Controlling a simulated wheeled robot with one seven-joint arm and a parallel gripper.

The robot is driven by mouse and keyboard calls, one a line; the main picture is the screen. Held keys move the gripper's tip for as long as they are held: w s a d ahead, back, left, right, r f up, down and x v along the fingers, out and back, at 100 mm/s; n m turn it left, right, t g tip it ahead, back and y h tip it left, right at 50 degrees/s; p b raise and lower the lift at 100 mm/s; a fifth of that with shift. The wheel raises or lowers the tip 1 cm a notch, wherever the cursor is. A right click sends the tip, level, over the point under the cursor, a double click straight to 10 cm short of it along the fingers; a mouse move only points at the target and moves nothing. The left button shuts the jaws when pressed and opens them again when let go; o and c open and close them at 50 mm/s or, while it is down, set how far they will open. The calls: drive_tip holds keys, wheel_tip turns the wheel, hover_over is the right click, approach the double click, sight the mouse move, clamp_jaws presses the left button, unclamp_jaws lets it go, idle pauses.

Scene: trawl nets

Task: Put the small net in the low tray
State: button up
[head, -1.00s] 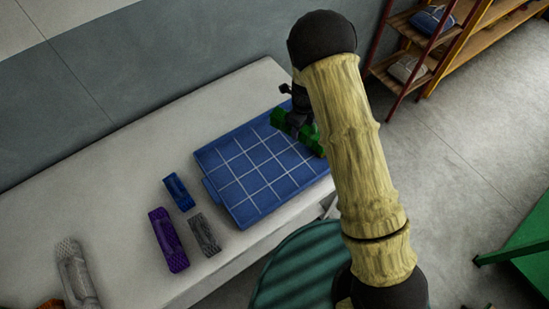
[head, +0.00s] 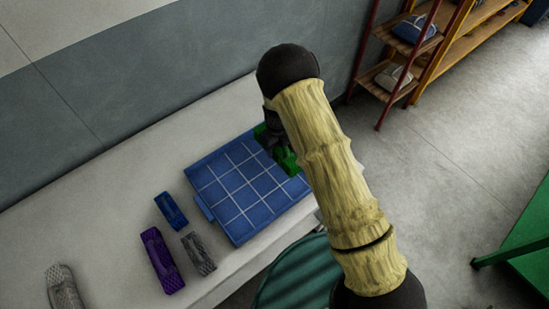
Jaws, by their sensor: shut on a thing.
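The low tray (head: 228,197) is blue with a white grid and lies on the pale bench. My gripper (head: 273,143) is dark and mostly hidden behind my arm. It is shut on a green net (head: 288,162), a long bundle whose two ends show on either side of the gripper. The green net is over the tray's far right edge. I cannot tell whether it touches the tray.
A blue net (head: 171,211), a purple net (head: 161,260) and a grey net (head: 199,254) lie left of the tray. A pale net (head: 64,288) lies at lower left. Shelves (head: 440,50) stand at upper right.

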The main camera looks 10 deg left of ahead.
sight(277, 157)
drive_tip(key=shift+f, duration=0.9)
drive_tip(key=shift+f+p, duration=0.7)
drive_tip(key=shift+f, duration=1.4)
drive_tip(key=shift+f, duration=0.1)
drive_tip(key=o, duration=1.1)
wheel_tip(277, 157, up, 12)
drive_tip(key=b, duration=0.3)
